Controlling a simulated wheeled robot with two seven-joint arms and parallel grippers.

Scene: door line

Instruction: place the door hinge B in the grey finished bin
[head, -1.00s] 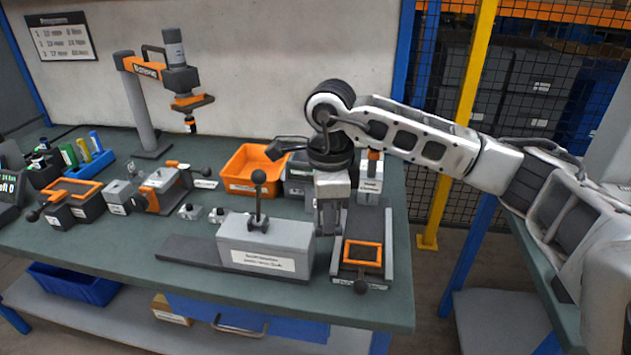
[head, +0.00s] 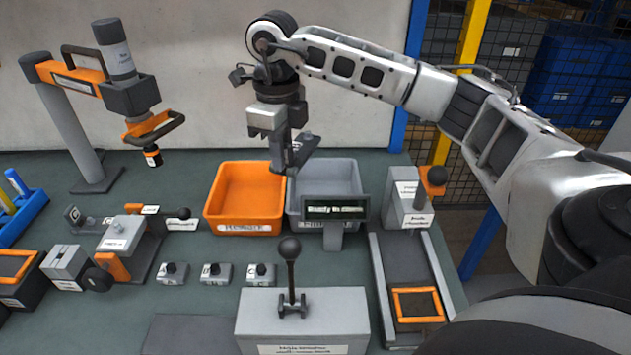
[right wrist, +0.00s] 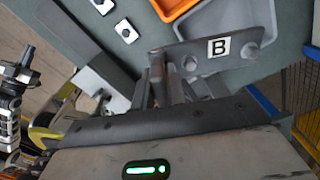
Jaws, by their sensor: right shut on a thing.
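My right gripper (head: 281,160) is shut on the door hinge B (right wrist: 219,48), a grey metal plate with a white "B" label and round studs, seen clearly in the right wrist view. In the head view the hinge (head: 304,148) is a small grey piece beside the fingers, partly hidden. The grey finished bin (head: 345,170) stands at the back of the bench, with a dark sign in front of it. The gripper and hinge are above the bin's left side, near where it meets the orange bin (head: 220,205). My left gripper is not in view.
Small labelled grey blocks (head: 215,273) stand in a row before the bins. A grey fixture with a black ball lever (head: 300,318) is at the front. A slide track (head: 405,265) lies to the right. An orange-and-grey tool stand (head: 70,115) rises at the left.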

